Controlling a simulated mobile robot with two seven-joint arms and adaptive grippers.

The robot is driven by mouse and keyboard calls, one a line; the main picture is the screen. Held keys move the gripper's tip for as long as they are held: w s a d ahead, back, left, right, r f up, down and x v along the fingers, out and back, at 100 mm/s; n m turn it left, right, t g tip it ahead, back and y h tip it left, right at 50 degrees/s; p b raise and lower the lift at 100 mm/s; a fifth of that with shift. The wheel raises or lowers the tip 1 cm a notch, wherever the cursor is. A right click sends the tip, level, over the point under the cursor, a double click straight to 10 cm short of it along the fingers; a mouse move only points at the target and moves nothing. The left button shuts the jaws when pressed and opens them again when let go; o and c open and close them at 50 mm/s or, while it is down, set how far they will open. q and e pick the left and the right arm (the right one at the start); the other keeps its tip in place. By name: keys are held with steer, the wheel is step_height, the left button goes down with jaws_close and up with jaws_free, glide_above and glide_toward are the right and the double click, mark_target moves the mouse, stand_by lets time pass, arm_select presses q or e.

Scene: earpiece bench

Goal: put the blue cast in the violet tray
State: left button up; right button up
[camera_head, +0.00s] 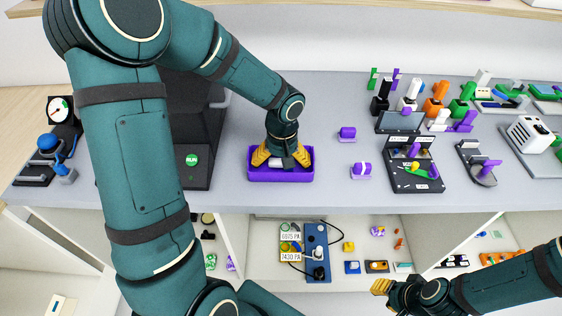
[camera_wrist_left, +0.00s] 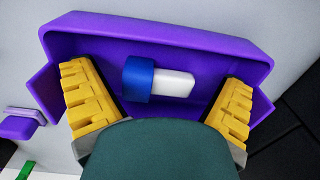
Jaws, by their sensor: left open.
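The violet tray (camera_head: 295,176) stands on the bench below my left arm, and it fills much of the left wrist view (camera_wrist_left: 170,32). The blue cast (camera_wrist_left: 138,80), a blue block with a white end, lies on its side on the tray floor. In the head view only a bit of its white end (camera_head: 275,162) seems to show. My left gripper (camera_head: 281,160) is open at the tray, its yellow fingers (camera_wrist_left: 160,108) on either side of the cast and apart from it. My right gripper (camera_head: 379,287) is low at the front, away from the tray, and its opening is unclear.
A dark machine (camera_head: 190,125) with a green button stands left of the tray. Small violet pieces (camera_head: 361,170) lie to its right, then a dark stand (camera_head: 412,165) with coloured parts. An open drawer (camera_head: 350,265) with parts is below.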

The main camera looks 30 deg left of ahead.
arm_select(q)
steer(key=shift+r, duration=0.35)
step_height(320, 180, up, 12)
steer(key=p, duration=0.2)
steer(key=shift+d+f+p, duration=0.15)
steer(key=shift+f+p, duration=0.05)
steer(key=shift+p, duration=0.15)
